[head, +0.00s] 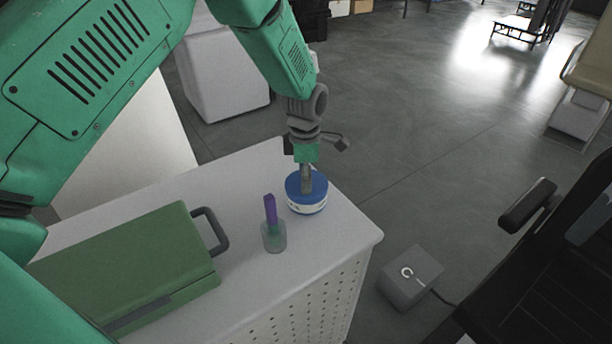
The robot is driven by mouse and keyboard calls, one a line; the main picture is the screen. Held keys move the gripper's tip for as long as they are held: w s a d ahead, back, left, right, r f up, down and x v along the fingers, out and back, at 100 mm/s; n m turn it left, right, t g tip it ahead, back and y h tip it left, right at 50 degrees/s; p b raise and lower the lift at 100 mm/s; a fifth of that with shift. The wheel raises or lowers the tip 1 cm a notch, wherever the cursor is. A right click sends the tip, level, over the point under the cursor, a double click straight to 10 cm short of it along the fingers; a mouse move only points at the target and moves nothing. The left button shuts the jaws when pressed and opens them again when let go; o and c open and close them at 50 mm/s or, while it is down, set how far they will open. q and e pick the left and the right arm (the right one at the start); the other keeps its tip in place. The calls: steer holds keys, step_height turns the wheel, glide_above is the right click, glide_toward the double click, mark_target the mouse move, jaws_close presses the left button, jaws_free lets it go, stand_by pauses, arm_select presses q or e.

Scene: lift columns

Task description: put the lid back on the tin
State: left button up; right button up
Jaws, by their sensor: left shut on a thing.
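A round tin (308,208) with a pale, label-like band stands near the far right corner of the white cabinet top. A blue lid (316,190) sits at the top of the tin; I cannot tell whether it is fully seated. My left gripper (306,188) points down from above and is shut on the lid at its middle. The gripper hides part of the lid. My right gripper is not in view.
A clear cup (273,238) holding a purple stick (270,211) stands just left of the tin. A green case (130,270) with a grey handle lies further left. The white cabinet top (345,240) ends close to the tin's right. A grey box (410,277) is on the floor.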

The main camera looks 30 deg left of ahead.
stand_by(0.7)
arm_select(q)
steer(key=o, duration=1.7)
steer(key=shift+r+p, duration=3.1)
steer(key=shift+r, duration=0.45)
jaws_close()
steer(key=shift+f, duration=0.2)
